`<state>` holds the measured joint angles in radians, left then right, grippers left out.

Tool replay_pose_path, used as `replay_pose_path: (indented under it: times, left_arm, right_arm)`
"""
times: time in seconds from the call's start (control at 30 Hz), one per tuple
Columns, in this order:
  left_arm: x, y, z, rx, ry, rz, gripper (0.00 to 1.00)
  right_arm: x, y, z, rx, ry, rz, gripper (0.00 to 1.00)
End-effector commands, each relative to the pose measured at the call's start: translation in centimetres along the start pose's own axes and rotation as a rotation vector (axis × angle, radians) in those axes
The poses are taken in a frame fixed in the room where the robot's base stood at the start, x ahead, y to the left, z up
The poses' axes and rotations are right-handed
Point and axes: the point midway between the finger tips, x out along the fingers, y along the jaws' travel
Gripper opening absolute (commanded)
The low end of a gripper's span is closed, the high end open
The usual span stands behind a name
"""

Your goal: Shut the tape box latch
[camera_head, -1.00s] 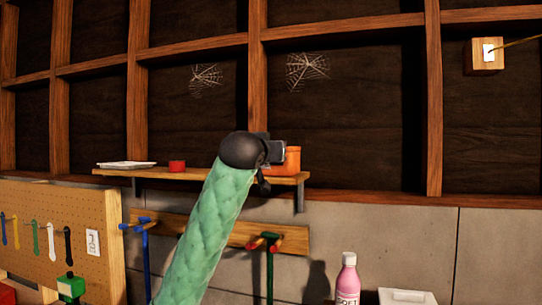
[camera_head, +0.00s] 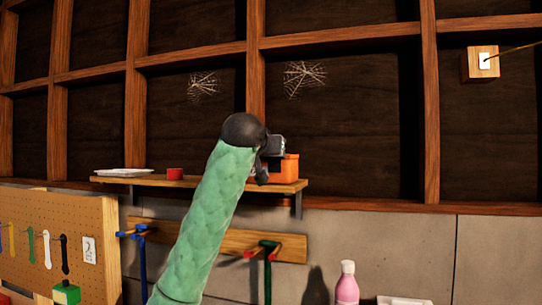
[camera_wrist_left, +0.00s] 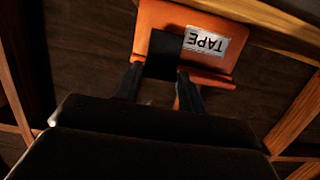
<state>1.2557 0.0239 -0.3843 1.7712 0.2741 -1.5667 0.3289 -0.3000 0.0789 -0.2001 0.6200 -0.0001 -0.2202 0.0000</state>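The orange tape box (camera_head: 289,168) stands at the right end of the wooden wall shelf, partly hidden behind my left gripper (camera_head: 271,163). In the left wrist view the box (camera_wrist_left: 160,22) appears upside down, with a white TAPE label (camera_wrist_left: 206,42) on its face. A dark rectangular patch (camera_wrist_left: 162,52) beside the label lies between my left fingertips (camera_wrist_left: 158,84); I cannot tell whether it is the latch. The fingers are apart, close to the box's rim; contact is unclear. The latch's position cannot be made out. My right gripper is out of view.
The shelf (camera_head: 215,183) also holds a red round item (camera_head: 175,174) and a white tray (camera_head: 123,172). Below hang clamps on a wooden rail (camera_head: 190,233). A pegboard (camera_head: 62,225) is at left; a pink bottle (camera_head: 347,284) is at lower right.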

Motion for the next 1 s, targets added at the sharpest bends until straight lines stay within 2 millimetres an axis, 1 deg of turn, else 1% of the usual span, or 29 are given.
replay_pose_path:
  times: [0.03, 0.07, 0.1, 0.53, 1.0]
  left_arm:
    - [-0.05, -0.02, -0.10, 0.000, 0.001, 0.000, 0.50]
    - [-0.04, -0.02, -0.09, 0.000, 0.001, 0.000, 0.56]
    - [-0.04, -0.03, -0.08, 0.000, 0.001, -0.001, 0.58]
    - [0.03, -0.16, 0.03, -0.001, -0.001, -0.002, 0.58]
    - [0.05, -0.21, 0.06, -0.001, -0.002, -0.003, 0.58]
  right_arm:
    - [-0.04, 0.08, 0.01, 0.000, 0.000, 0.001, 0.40]
    - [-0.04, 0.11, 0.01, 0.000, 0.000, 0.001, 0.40]
    - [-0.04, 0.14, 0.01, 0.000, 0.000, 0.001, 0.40]
    - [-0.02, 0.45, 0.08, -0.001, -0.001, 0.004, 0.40]
    - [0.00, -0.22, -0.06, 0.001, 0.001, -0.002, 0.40]
